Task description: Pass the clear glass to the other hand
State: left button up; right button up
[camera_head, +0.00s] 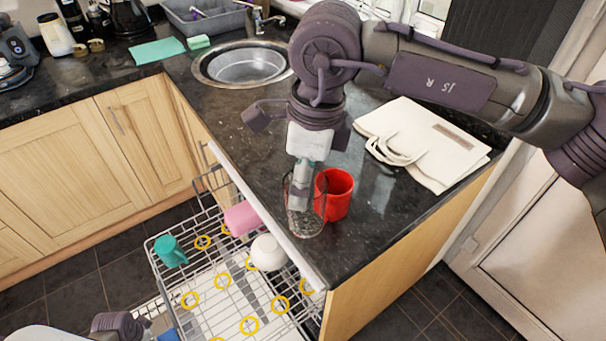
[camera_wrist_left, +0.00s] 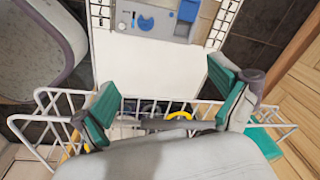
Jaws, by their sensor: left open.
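The clear glass (camera_head: 308,226) stands at the front edge of the dark worktop, left of and close against a red cup (camera_head: 340,196). My right gripper (camera_head: 300,195) points down from above with its fingertips at the glass. It is seen edge-on, so I cannot tell whether it is shut on the glass wall. My left gripper (camera_wrist_left: 168,95) is open and empty in the left wrist view, its teal finger pads wide apart over the dishwasher. In the head view only part of my left arm shows at the bottom left. The glass is not in the left wrist view.
Below the worktop edge, the pulled-out dishwasher rack (camera_head: 205,262) holds a teal cup (camera_head: 170,251), a white bowl (camera_head: 268,253) and a pink item (camera_head: 242,218). A white bag (camera_head: 425,145) lies on the worktop at right. The sink (camera_head: 243,65) is behind.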

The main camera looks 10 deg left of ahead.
pick_arm(q)
jog(key=s+d+f, duration=0.7)
jog(key=s+d, duration=0.1)
jog(key=d, duration=0.3)
jog(key=s+d+f, duration=0.8)
jog(key=d, duration=0.4)
jog(key=shift+d+f+n+h, duration=0.15)
jog(key=shift+f+n+h, duration=0.05)
jog(key=shift+n+h, duration=0.2)
